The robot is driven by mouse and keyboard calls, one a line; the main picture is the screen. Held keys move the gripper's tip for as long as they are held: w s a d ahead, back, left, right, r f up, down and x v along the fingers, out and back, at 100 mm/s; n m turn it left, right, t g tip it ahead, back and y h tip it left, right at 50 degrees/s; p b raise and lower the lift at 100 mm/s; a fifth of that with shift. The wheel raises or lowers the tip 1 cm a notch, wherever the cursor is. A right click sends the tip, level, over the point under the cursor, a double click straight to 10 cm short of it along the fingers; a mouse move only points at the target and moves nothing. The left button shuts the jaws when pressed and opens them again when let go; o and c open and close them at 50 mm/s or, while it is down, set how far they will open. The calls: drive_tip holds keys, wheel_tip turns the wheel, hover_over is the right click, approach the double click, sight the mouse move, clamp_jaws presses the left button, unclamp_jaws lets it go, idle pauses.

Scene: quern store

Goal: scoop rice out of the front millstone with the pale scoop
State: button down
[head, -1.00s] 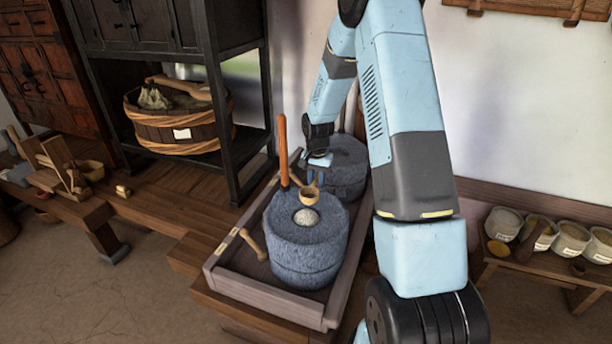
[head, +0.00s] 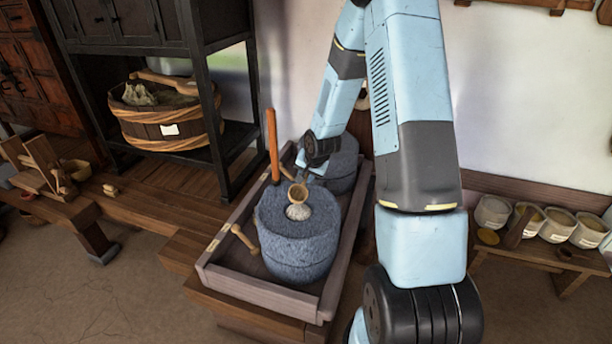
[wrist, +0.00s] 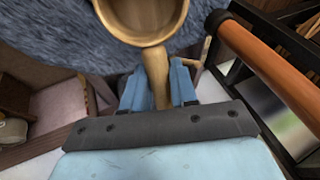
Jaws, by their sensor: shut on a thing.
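The front millstone (head: 298,250) is a grey stone drum in a wooden tray, with pale rice (head: 298,212) in the hole in its top. My gripper (wrist: 158,88) is shut on the handle of the pale scoop (wrist: 157,65), with a blue finger on each side of it. In the head view the scoop's bowl (head: 298,193) is tilted, just above the far edge of the rice; I cannot tell whether it touches. The bowl is cut off at the top of the wrist view. The head view partly hides my fingers.
An upright orange handle (head: 272,145) stands close left of my gripper. A second millstone (head: 343,165) is behind. Several pots (head: 560,224) stand on a low bench at right.

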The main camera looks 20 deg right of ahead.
drive_tip(key=shift+s+f+t+y, duration=0.15)
drive_tip(key=shift+t+y, duration=0.05)
drive_tip(key=shift+t, duration=0.85)
drive_tip(key=shift+s+f+t+y, duration=0.1)
drive_tip(key=shift+s+t+y, duration=0.1)
drive_tip(key=shift+t, duration=0.85)
drive_tip(key=shift+f, duration=1.75)
drive_tip(key=shift+s+d, duration=0.15)
drive_tip(key=shift+s, duration=0.15)
drive_tip(key=shift+w+f+g, duration=0.6)
drive_tip(key=shift+w+g, duration=0.05)
drive_tip(key=shift+g, duration=0.55)
drive_tip(key=shift+w+a+f+g+h, duration=0.25)
drive_tip(key=shift+f+g, duration=0.25)
drive_tip(key=shift+g, duration=0.3)
drive_tip(key=g, duration=0.1)
drive_tip(key=f+g+h, duration=0.1)
drive_tip(key=g, duration=0.1)
drive_tip(key=shift+s+f, duration=0.1)
drive_tip(key=shift+s, duration=0.1)
drive_tip(key=shift+d+f+g, duration=0.1)
drive_tip(key=shift+g, duration=1.1)
drive_tip(key=shift+w+r, duration=0.15)
drive_tip(key=shift+r, duration=1)
drive_tip(key=shift+w+r, duration=0.1)
drive_tip(key=shift+r, duration=1.75)
